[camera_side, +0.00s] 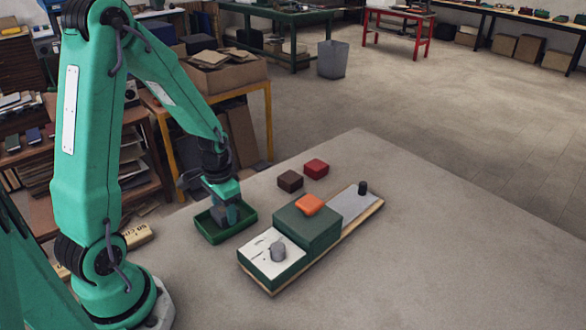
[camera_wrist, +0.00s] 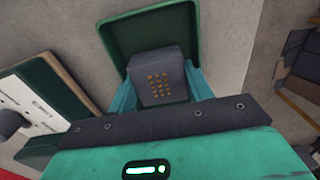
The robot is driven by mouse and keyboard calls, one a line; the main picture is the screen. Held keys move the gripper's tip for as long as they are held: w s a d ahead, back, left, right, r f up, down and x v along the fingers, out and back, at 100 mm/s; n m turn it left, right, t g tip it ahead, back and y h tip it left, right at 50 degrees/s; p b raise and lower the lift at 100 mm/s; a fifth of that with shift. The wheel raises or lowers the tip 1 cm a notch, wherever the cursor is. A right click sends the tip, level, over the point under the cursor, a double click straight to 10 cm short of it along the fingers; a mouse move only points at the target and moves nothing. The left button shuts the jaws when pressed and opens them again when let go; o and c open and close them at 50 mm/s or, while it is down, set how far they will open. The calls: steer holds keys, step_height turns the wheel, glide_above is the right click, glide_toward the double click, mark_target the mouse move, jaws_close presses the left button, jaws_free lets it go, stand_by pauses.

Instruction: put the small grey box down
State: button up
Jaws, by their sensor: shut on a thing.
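The small grey box (camera_wrist: 158,80) has rows of gold dots on its face and sits between my gripper's teal fingers in the wrist view. My gripper (camera_side: 226,211) is shut on it, pointing down over the green tray (camera_side: 232,237) in the side view. The tray is shallow, with raised walls, and also shows behind the box in the wrist view (camera_wrist: 140,24). In the side view the box (camera_side: 223,222) is low within the tray's outline, partly hidden by the fingers. I cannot tell whether it touches the tray floor.
A long wooden-edged fixture (camera_side: 300,279) lies right of the tray, with a white panel, grey knob (camera_side: 278,252), green block (camera_side: 306,232) and black peg (camera_side: 362,188). An orange piece (camera_side: 310,204) lies on the block. Brown (camera_side: 290,180) and red (camera_side: 316,168) boxes stand behind. The right tabletop is clear.

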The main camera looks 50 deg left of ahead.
mark_target(224, 208)
steer(key=shift+f, duration=0.5)
steer(key=shift+f, duration=0.15)
steer(key=o, duration=0.8)
steer(key=shift+r, duration=6.2)
